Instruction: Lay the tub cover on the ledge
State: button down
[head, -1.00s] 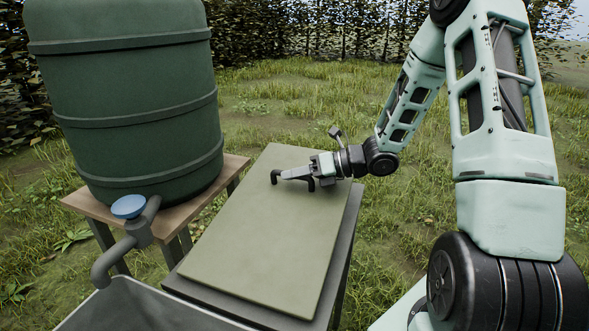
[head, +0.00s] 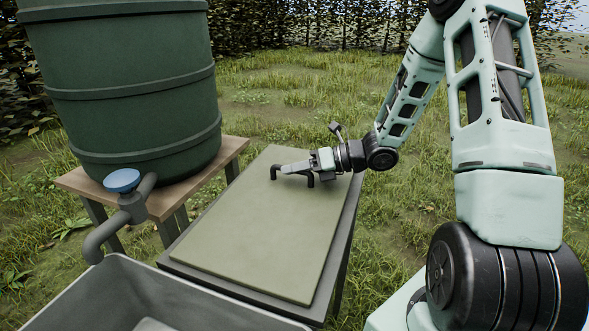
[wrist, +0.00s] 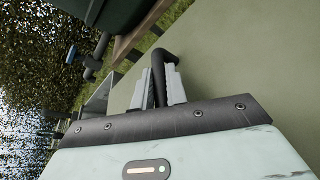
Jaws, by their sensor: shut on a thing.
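The tub cover (head: 250,235) is a flat olive-green panel with a black bar handle (head: 309,181). It lies flat over the dark grey ledge (head: 235,306), whose rim shows along the front and right sides. No clear gap shows between them. My gripper (head: 288,169) is at the cover's far part, shut on the handle. In the wrist view, the two grey fingers (wrist: 161,88) stand on either side of the black handle (wrist: 163,60). The open grey tub (head: 130,290) is at the bottom left, in front of the ledge.
A large green barrel (head: 130,90) stands on a wooden stand (head: 165,200) left of the ledge. Its tap (head: 130,207), with a blue knob (head: 122,180), reaches out over the tub. Grass surrounds everything, with open room right of the ledge.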

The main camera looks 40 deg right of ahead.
jog(key=shift+d+f+b, duration=0.1)
jog(key=shift+f+b, duration=0.35)
jog(key=shift+b, duration=0.3)
dwell(0.3)
jog(key=c, duration=1.3)
grip_release()
jog(key=shift+s+d, duration=0.1)
jog(key=v, duration=1.7)
jog(key=shift+r, duration=0.15)
